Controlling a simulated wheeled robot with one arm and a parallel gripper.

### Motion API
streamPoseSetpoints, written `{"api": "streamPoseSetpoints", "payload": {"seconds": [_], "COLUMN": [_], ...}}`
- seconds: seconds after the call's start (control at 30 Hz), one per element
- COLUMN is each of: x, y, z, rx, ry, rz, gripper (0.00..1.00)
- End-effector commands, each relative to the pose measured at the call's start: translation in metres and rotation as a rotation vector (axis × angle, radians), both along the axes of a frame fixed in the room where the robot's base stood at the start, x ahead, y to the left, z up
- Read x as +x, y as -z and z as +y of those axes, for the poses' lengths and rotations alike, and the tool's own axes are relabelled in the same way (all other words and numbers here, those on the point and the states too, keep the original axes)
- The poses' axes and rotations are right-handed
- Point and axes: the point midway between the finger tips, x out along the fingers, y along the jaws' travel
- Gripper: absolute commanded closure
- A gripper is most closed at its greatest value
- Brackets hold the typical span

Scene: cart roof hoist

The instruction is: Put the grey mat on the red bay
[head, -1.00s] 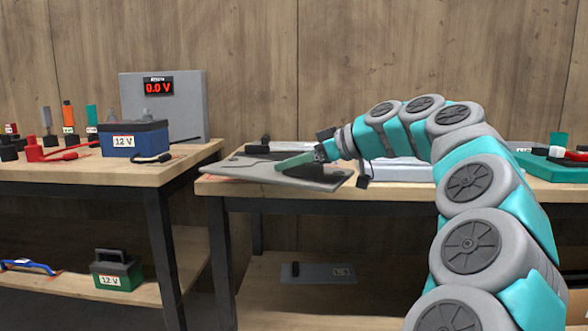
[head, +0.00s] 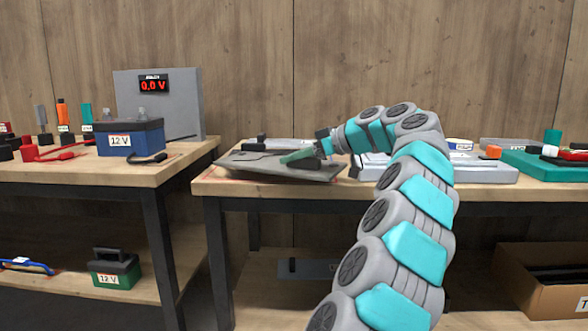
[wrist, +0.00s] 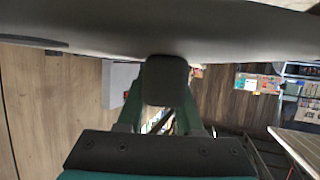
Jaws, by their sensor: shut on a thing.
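The grey mat (head: 262,165) is a flat sheet over the left part of the right-hand bench in the head view, slightly tilted. It also fills the top of the wrist view (wrist: 200,28). My gripper (head: 296,157) is at the mat's upper side, shut on a dark block-like grip of it (wrist: 166,80). I cannot tell whether the mat touches the bench.
The left bench carries a blue 12 V battery (head: 131,137), a grey meter box (head: 185,105) and leads. Behind and right of my gripper lie grey trays (head: 480,172) and a green tray (head: 540,168). A cardboard box (head: 545,298) stands low at right. A gap separates the benches.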

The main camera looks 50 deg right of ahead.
Motion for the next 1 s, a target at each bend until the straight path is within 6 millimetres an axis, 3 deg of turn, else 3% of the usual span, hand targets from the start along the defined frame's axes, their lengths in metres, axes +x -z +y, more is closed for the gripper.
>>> {"api": "streamPoseSetpoints", "payload": {"seconds": [0.5,0.77,0.8,1.0], "x": [0.000,0.001,0.001,0.000], "y": [0.032,0.035,0.035,0.035], "z": [-0.001,-0.001,-0.001,-0.001], "rx": [0.001,0.000,0.000,0.000], "ry": [0.002,0.000,0.000,0.000], "rz": [-0.003,-0.002,0.000,0.000], "gripper": [1.00,1.00,0.64,0.42]}}
